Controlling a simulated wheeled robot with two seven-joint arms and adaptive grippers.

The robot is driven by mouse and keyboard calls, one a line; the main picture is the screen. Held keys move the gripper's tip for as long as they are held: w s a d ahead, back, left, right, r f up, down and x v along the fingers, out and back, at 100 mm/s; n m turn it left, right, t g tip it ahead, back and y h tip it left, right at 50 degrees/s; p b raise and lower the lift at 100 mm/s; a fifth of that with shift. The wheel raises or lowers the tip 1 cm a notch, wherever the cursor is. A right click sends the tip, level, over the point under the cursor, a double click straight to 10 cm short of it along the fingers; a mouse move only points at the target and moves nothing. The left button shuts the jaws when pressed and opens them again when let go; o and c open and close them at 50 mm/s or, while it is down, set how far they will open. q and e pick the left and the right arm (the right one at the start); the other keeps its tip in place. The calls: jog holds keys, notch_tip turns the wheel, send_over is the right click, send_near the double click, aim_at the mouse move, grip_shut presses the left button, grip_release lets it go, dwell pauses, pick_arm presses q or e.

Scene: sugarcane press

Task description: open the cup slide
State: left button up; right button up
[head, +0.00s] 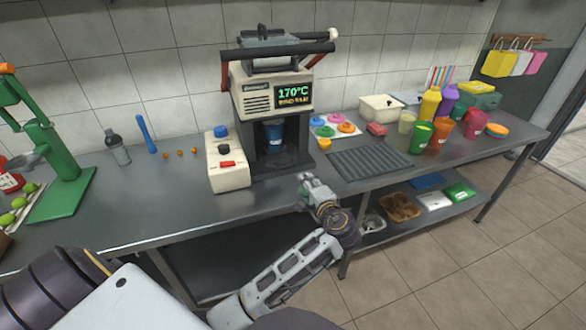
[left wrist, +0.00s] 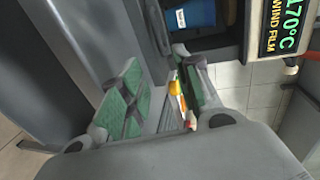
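The sealing machine (head: 272,95), with a lit 170°C display, stands at the back of the counter. A blue cup (head: 274,133) sits in its dark lower bay, which holds the cup slide; I cannot tell the slide's edges apart from the bay. My left gripper (head: 307,184) is in front of the machine, near the counter's front edge, apart from the bay. In the left wrist view its green-padded fingers (left wrist: 165,92) are spread with nothing held, and the blue cup (left wrist: 192,14) shows beyond them. My right gripper is out of view.
A white control box (head: 227,160) stands left of the machine. A dark ribbed mat (head: 370,163), colored lids (head: 335,126) and several cups lie to the right. A green press (head: 62,165) stands far left. The counter is clear just before the machine.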

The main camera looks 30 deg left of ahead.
aim_at(291, 166)
pick_arm(q)
jog(key=b+x, duration=0.1)
jog(key=x, duration=1.1)
jog(key=shift+w+a+f, duration=0.2)
jog(key=shift+w+a, duration=0.4)
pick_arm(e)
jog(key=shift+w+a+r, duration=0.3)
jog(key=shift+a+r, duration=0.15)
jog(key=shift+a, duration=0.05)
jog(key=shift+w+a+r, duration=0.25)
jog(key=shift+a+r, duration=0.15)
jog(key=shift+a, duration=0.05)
pick_arm(q)
jog(key=c, duration=0.7)
grip_shut()
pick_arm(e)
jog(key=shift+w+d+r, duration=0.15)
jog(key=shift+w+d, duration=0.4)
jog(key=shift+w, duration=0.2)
